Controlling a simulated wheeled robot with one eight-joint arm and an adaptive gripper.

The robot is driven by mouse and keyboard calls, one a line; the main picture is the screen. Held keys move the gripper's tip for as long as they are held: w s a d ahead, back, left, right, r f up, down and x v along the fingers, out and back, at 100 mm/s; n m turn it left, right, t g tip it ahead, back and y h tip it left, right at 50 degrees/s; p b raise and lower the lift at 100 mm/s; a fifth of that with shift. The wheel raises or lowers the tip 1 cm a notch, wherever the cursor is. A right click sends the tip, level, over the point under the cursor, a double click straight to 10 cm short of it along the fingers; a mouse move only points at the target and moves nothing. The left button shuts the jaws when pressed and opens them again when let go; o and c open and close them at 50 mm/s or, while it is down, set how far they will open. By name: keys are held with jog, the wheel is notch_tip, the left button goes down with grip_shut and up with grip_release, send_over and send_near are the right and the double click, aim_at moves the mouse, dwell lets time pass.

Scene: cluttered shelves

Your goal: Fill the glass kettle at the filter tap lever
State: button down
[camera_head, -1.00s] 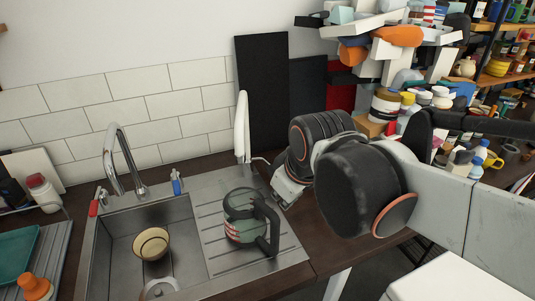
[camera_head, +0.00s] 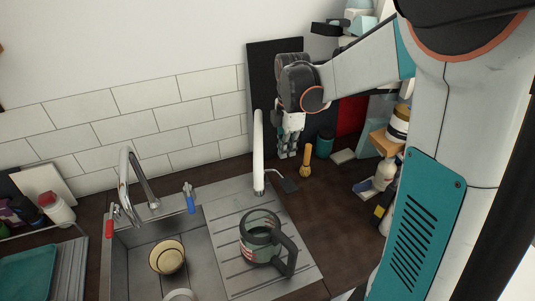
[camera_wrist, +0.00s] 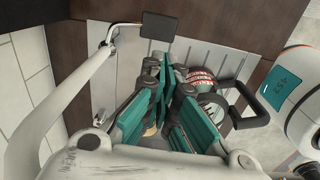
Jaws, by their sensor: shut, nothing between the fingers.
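The glass kettle (camera_head: 257,243) stands upright on the ridged drainboard, in front of the tall white filter tap (camera_head: 258,150). Its dark handle points right. The tap's dark flat lever (camera_head: 286,184) sticks out to the right of its base. My gripper (camera_head: 288,155) points down behind and above the lever, shut and empty, apart from the kettle. In the wrist view, my teal-sided fingers (camera_wrist: 166,75) partly hide the kettle (camera_wrist: 203,80); the lever (camera_wrist: 160,26) shows above them. I cannot see water flowing or the kettle's water level.
The sink (camera_head: 140,254) holds a cream bowl (camera_head: 167,257). A chrome mixer tap (camera_head: 126,180) stands behind it. A wooden brush (camera_head: 306,162) and green jar (camera_head: 324,145) stand right of my gripper. The dark worktop (camera_head: 335,205) right of the drainboard is largely clear.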

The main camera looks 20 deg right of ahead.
aim_at(286, 188)
jog(key=shift+w+d+f, duration=0.1)
jog(key=shift+w+d, duration=0.05)
jog(key=shift+w, duration=0.15)
jog(key=shift+f, duration=0.1)
notch_tip(286, 188, down, 14)
jog(key=b, duration=0.4)
dwell(0.5)
jog(key=f+t+b, duration=0.1)
jog(key=b, duration=0.1)
jog(key=s+f+t+b, duration=0.1)
jog(key=f+t+b, duration=0.1)
jog(key=shift+f, duration=0.2)
jog(key=shift+f+t+b, duration=0.3)
jog(key=shift+f+b, duration=0.25)
jog(key=shift+b, duration=0.05)
dwell(4.9)
